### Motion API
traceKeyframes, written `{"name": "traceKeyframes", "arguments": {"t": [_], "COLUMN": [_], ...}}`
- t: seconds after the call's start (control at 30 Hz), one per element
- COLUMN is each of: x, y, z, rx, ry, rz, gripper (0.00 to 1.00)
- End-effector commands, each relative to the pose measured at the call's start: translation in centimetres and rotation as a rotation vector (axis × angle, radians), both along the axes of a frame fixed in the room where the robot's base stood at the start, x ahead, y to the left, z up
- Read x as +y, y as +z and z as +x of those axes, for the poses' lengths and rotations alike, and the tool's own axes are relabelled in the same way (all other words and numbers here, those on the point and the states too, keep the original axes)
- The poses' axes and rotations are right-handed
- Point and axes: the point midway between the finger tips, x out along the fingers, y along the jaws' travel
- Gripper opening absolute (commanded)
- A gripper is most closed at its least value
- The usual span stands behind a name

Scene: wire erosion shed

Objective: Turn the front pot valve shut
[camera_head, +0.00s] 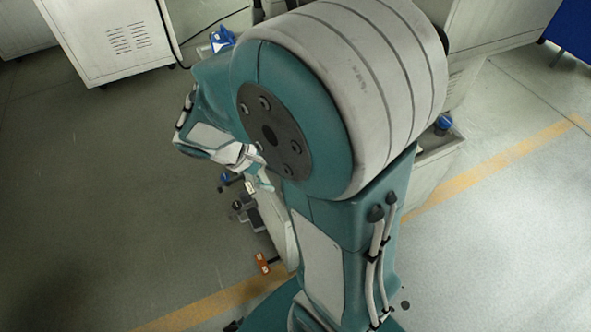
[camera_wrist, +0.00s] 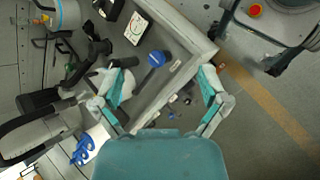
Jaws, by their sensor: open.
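My gripper (camera_wrist: 160,80) is open in the wrist view, its two teal-lined fingers wide apart with nothing between their tips. A blue-headed part with a dark stem (camera_wrist: 156,58) shows just beyond and between the fingertips, over a grey tray-like frame. It looks like a valve handle, but I cannot tell for sure that it is the front pot valve, nor how far it is turned. In the head view my arm covers most of the work area. A small blue handle (camera_head: 229,179) shows beside the gripper end, and another blue knob (camera_head: 443,122) shows right of my arm.
A blue looped part (camera_wrist: 85,148) lies at lower left in the wrist view. Dark pipes and fittings (camera_wrist: 40,105) crowd the left. A grey machine with a red button (camera_wrist: 256,10) stands upper right. A white cabinet (camera_head: 115,40) stands back left.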

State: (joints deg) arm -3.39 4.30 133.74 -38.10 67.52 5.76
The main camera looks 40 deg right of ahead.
Motion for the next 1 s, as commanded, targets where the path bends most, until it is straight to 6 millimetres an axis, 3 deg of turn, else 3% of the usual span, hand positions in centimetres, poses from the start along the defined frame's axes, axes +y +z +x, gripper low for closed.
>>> {"name": "traceKeyframes", "arguments": {"t": [0.5, 1.0], "x": [-3.5, -5.1], "y": [-6.7, -14.9], "z": [3.2, 6.0], "rx": [0.363, 0.640], "ry": [0.221, 0.511], "rz": [-0.306, -0.568], "gripper": [0.94, 0.94]}}
